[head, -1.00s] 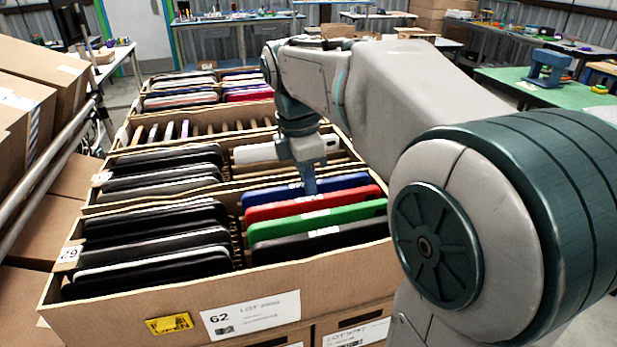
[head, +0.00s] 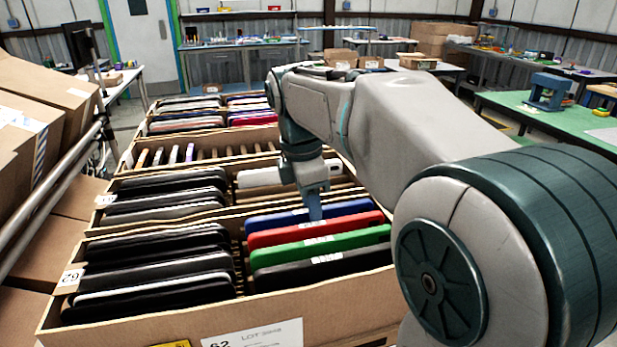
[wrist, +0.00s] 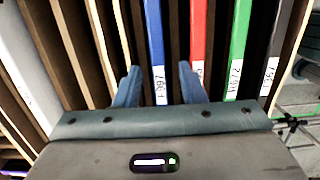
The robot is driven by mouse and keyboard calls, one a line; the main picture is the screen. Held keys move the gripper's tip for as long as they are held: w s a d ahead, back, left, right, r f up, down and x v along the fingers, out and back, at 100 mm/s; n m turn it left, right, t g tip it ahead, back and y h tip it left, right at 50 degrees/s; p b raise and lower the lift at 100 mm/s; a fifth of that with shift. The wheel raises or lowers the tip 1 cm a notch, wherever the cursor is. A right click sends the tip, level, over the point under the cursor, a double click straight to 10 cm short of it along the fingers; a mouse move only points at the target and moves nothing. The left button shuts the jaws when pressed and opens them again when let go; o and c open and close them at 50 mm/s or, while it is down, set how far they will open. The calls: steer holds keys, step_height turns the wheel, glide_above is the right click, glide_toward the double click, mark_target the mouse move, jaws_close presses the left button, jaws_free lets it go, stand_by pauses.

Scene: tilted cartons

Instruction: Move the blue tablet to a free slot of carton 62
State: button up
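The blue tablet (head: 350,208) stands on edge in the nearest carton (head: 345,304), at the far end of its right-hand row. This carton carries a front label with 62, partly cut off by the picture's edge. My gripper (head: 315,207) points down at the blue tablet. In the wrist view my gripper (wrist: 160,76) is open, with one finger on each side of the blue tablet (wrist: 154,35) and visible gaps between. The red tablet (wrist: 198,35) stands close beside the right finger. How deep the fingertips reach is unclear.
A green tablet (head: 325,250) and a dark one (head: 325,269) stand in front of the red one. Several dark tablets (head: 155,270) fill the left row. The carton behind holds a white device (head: 258,178). Pale dividers (wrist: 95,35) with gaps lie left of the blue tablet.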

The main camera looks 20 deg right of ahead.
step_height(320, 180, up, 13)
steer(key=a+p, duration=0.1)
steer(key=shift+a+r+p, duration=0.15)
steer(key=shift+a+p, duration=0.15)
steer(key=shift+p, duration=0.1)
step_height(320, 180, up, 7)
steer(key=p, duration=0.7)
